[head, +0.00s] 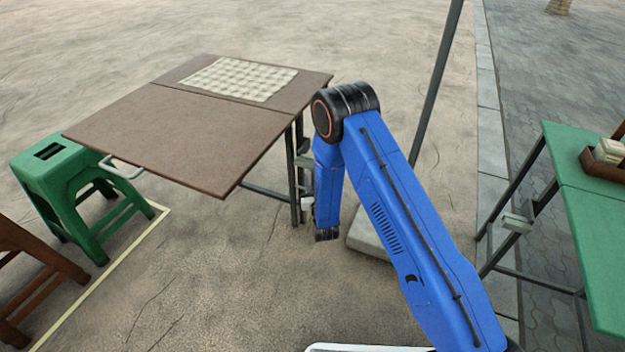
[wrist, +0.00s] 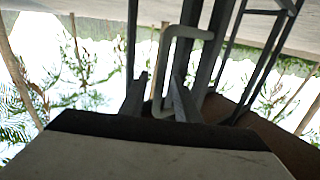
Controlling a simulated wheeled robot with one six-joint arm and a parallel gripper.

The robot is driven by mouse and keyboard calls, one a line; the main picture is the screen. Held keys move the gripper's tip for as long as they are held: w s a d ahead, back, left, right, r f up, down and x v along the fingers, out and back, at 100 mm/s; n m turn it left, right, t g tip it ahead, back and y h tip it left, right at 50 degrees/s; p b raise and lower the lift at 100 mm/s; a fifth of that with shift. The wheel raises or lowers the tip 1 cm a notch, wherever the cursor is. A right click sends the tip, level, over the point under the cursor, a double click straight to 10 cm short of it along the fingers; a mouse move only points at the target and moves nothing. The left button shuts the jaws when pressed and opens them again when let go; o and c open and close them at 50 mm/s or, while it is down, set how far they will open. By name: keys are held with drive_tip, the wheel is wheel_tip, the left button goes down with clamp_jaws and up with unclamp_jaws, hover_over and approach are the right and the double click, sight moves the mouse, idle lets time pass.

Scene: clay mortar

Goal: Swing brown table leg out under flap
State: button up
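The brown table (head: 230,115) stands at the left in the head view. Its front flap (head: 160,135) lies level with the fixed top. Dark legs (head: 297,175) stand under the table's right side, near my arm. In the wrist view, a pale bent handle (wrist: 186,32) is fixed by dark leg bars (wrist: 225,40). My gripper (wrist: 160,82) is open, with one finger on each side of the handle's long bar. Gaps show between the fingers and the bar. In the head view the fingers cannot be made out behind my blue arm.
A checkered board (head: 238,78) lies on the fixed top. A white handle (head: 120,168) sits at the flap's left edge. A green stool (head: 75,190) and brown stool (head: 30,270) stand left. A pole base (head: 375,238) is behind my arm; a green table (head: 590,230) stands right.

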clamp_jaws()
